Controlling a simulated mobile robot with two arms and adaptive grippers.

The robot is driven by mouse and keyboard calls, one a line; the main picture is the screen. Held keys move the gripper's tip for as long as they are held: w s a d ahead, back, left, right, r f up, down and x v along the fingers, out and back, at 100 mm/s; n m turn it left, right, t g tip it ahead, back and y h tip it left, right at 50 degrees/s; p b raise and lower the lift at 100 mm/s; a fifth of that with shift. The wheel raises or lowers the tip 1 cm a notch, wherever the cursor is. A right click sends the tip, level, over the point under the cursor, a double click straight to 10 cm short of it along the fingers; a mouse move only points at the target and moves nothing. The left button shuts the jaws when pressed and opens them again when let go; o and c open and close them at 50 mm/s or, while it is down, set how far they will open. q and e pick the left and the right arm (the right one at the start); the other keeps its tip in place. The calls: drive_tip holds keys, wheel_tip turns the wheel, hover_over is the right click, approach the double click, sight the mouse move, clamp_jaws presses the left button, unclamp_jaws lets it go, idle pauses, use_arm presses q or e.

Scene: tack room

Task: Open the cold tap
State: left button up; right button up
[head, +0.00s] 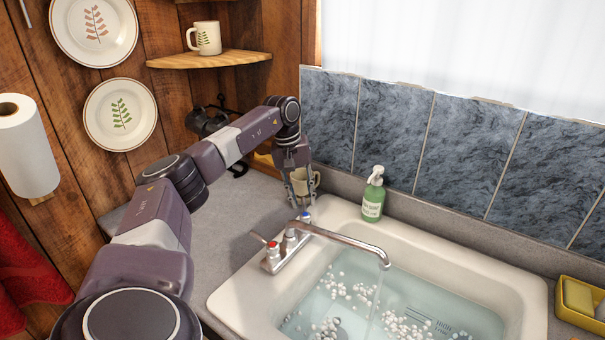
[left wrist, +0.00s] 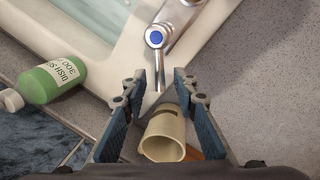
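The cold tap handle, with a blue cap (head: 305,216), stands at the far end of the chrome faucet (head: 340,238). The hot handle with a red cap (head: 272,246) is at the near end. A thin stream of water falls from the spout. My left gripper (head: 303,196) points down just behind the cold handle. In the left wrist view, the blue cap (left wrist: 155,38) is ahead of the open fingers (left wrist: 160,80), and its silver lever points back between the fingertips. Whether they touch the lever is unclear. My right gripper is not in view.
A beige mug (left wrist: 163,138) stands on the counter under and between my left fingers. A green soap bottle (head: 373,196) stands behind the sink (head: 235,296), which holds water and white beads. A yellow sponge box (head: 582,305) is at right. The counter left of the sink is clear.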

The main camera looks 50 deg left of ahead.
use_arm(q)
wheel_tip(320, 180, up, 12)
drive_tip(key=s+a, duration=0.1)
drive_tip(key=shift+s+a+f, duration=0.15)
drive_tip(key=shift+s+a, duration=0.05)
drive_tip(key=shift+s, duration=0.2)
drive_tip(key=shift+f, duration=0.1)
idle(0.4)
